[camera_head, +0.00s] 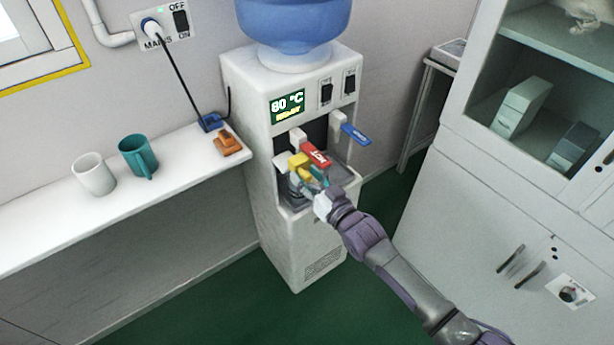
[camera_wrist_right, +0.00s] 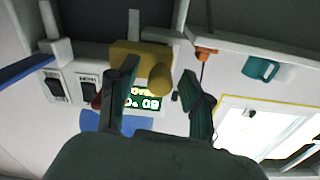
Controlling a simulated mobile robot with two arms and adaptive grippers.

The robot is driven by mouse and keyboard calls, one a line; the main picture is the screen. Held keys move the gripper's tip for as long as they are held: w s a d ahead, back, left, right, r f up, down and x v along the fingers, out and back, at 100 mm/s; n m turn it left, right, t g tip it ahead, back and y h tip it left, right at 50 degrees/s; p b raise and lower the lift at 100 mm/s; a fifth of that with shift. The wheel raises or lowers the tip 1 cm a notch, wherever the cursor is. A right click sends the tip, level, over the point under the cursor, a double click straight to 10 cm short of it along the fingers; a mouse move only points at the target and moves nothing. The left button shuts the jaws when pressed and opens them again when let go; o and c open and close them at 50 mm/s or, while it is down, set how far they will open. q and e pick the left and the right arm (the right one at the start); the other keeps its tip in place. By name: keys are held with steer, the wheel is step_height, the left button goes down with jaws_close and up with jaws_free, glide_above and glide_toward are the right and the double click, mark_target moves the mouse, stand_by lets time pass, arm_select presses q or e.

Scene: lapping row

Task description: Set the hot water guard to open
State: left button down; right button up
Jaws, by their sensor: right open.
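The water dispenser (camera_head: 300,232) stands against the wall with a blue bottle on top. Its red HOT lever (camera_head: 316,155) is on the left tap and a blue lever (camera_head: 356,134) on the right tap. The yellow guard (camera_head: 298,160) sits by the hot tap, just below the red lever. In the wrist view the guard (camera_wrist_right: 133,54) is a yellow block with a rounded knob. My right gripper (camera_head: 309,182) is open at the guard. In the wrist view its two fingers (camera_wrist_right: 158,90) stand apart with the knob between them; contact cannot be told. My left gripper is out of view.
A white shelf (camera_head: 60,225) at the left holds a white cup (camera_head: 93,174), a teal mug (camera_head: 137,157) and an orange-brown object (camera_head: 228,144). A grey cabinet (camera_head: 470,200) stands at the right. The dispenser's green display (camera_head: 287,106) reads 80 °C.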

jaws_close()
stand_by(0.3)
steer(key=s+a, duration=0.1)
steer(key=s+a+p, duration=0.1)
steer(key=a, duration=0.1)
steer(key=shift+s+a, duration=0.15)
steer(key=shift+a, duration=0.05)
jaws_free()
steer(key=shift+s, duration=0.1)
